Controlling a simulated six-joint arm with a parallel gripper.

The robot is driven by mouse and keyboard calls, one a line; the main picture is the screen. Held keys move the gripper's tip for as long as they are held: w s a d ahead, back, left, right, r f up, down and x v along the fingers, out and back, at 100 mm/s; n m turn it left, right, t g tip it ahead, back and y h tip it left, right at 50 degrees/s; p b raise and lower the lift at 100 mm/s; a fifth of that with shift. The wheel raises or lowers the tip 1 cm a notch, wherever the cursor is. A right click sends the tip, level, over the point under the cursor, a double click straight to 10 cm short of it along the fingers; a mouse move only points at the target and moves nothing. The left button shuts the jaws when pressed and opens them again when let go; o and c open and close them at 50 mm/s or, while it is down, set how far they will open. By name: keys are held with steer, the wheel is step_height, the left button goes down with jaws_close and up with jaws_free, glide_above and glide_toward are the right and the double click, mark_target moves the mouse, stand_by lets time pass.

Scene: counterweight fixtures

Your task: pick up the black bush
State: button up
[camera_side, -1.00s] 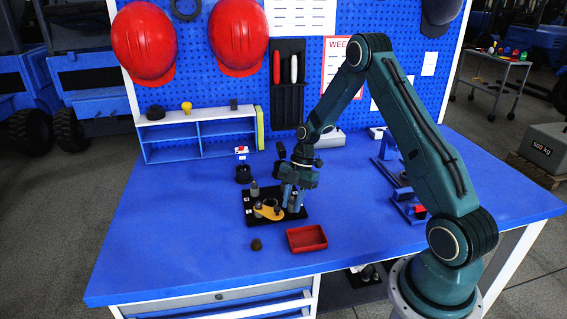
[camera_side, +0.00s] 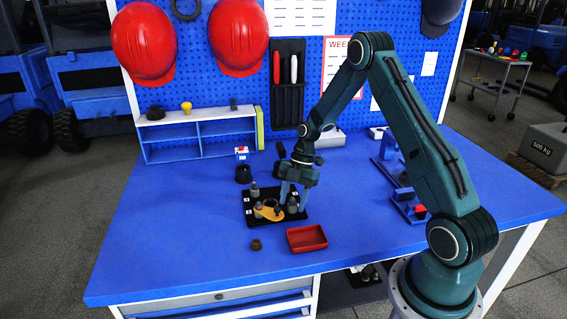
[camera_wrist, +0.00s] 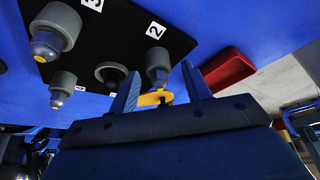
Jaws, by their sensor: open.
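A small dark round piece (camera_side: 255,245), which may be the black bush, lies on the blue bench in front of the black plate (camera_side: 249,216). My gripper (camera_side: 292,207) is open over the right part of that plate, with a grey capped post (camera_side: 292,203) showing between its fingers. In the wrist view my gripper (camera_wrist: 160,72) has its fingers on either side of this grey post (camera_wrist: 158,62), near the label 2. I cannot tell whether they touch it. A yellow link (camera_side: 268,212) lies on the plate, and its edge shows in the wrist view (camera_wrist: 150,99).
A red tray (camera_side: 307,239) stands just right of the dark piece. Other grey posts (camera_wrist: 54,28) stand on the plate. The bench's left side is clear.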

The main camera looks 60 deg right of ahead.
steer(key=v, duration=1.1)
steer(key=shift+r, duration=0.2)
steer(key=s+a+r+m+t+h, duration=0.1)
steer(key=s+a+r+m+h, duration=0.1)
steer(key=s+a+r+m, duration=0.4)
steer(key=s+a+r+m+t+h, duration=0.1)
steer(key=s+a+r+m, duration=0.1)
steer(key=a+r, duration=0.7)
steer(key=s+a+r+m+t, duration=0.1)
steer(key=s+a+m, duration=0.1)
steer(key=s+m, duration=0.3)
steer(key=s+a+r+m+t+h, duration=0.1)
steer(key=s+m, duration=0.4)
steer(key=s, duration=0.5)
steer(key=shift+a+r+t+h, duration=0.3)
steer(key=shift+a+r+t, duration=0.3)
steer(key=shift+a+t, duration=0.35)
